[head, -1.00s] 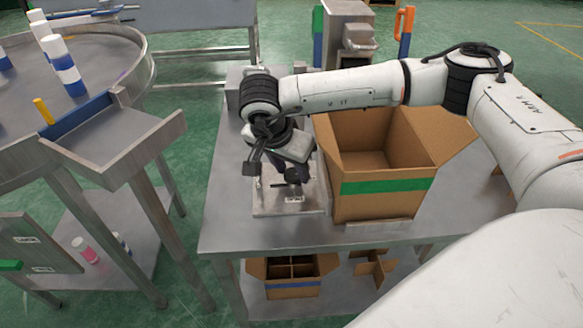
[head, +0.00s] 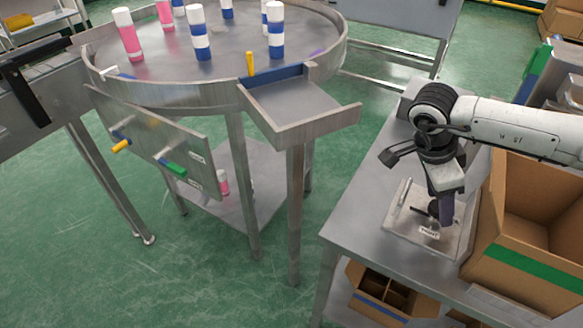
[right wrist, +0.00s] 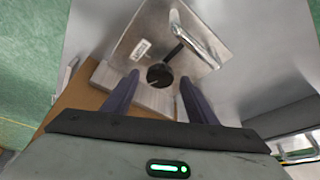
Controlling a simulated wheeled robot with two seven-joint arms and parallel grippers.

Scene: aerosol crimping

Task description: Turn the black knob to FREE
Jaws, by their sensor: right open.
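The black knob (right wrist: 159,75) sits on a metal plate (right wrist: 128,62) with a small white label, whose text I cannot read. In the right wrist view a dark pointer or rod runs from the knob up towards a bright bent metal handle (right wrist: 198,40). My right gripper (right wrist: 156,90) is open, its two dark fingers on either side of the knob, apart from it in the picture. In the head view my right gripper (head: 441,214) points down over the plate (head: 399,231) and partly hides the knob (head: 434,207). My left gripper is not in view.
An open cardboard box (head: 535,246) stands close right of the plate on the metal table (head: 352,228). A round table (head: 150,72) with bottles and a chute (head: 300,108) stands left. A divided box (head: 372,306) is on the lower shelf. Floor between the tables is clear.

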